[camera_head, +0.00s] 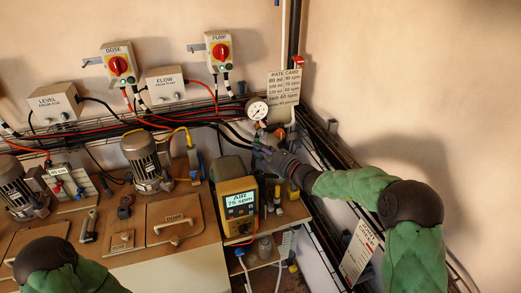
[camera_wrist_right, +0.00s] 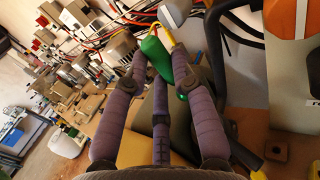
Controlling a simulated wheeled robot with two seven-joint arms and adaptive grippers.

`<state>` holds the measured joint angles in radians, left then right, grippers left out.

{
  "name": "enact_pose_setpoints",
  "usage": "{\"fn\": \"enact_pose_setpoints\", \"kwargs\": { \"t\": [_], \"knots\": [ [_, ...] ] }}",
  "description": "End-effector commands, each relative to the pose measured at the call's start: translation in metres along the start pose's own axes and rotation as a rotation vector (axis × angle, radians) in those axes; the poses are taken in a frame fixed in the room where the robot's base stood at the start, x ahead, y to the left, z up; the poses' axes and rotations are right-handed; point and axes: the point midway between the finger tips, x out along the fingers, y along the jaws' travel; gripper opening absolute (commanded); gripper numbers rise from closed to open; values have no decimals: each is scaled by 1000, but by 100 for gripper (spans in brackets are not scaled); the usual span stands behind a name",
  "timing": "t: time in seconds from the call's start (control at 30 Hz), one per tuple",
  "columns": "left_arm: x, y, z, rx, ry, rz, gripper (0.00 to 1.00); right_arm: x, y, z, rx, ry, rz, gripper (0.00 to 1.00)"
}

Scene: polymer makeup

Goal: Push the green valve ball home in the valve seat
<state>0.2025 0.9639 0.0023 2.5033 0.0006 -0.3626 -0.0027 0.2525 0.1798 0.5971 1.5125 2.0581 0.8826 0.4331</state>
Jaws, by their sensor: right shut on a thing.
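My right gripper (camera_head: 264,156) reaches in from the right in the head view, below the pressure gauge. In the right wrist view its purple-grey fingers (camera_wrist_right: 172,50) are closed around a green thing, which I take to be the green valve ball (camera_wrist_right: 154,52). It looks elongated, with a rounded upper end, and the fingers partly cover it. In the head view I cannot make out the green ball, as the hand hides that spot. I cannot pick out the valve seat for certain in either view. Only a dark joint and green sleeve of my left arm show at the lower left; its gripper is out of view.
The pressure gauge (camera_head: 257,110) and the rate card (camera_head: 284,87) are just above the hand. A yellow-framed AIR display (camera_head: 239,203) stands below it. Pump motors (camera_head: 147,163) and a lidded wooden bench (camera_head: 174,221) lie left. Cables run along the wall.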

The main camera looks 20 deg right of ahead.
Motion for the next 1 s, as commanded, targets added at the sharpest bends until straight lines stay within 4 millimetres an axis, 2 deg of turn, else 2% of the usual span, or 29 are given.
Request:
{"fn": "enact_pose_setpoints", "kwargs": {
  "t": [0.53,1.0],
  "knots": [
    [6,-2,0,0,0,0,40,-1,1,-1,-2,1,-14,0],
    [33,-12,-1,0,0,0,40,-2,0,-38,0,2,-17,0]
  ]
}}
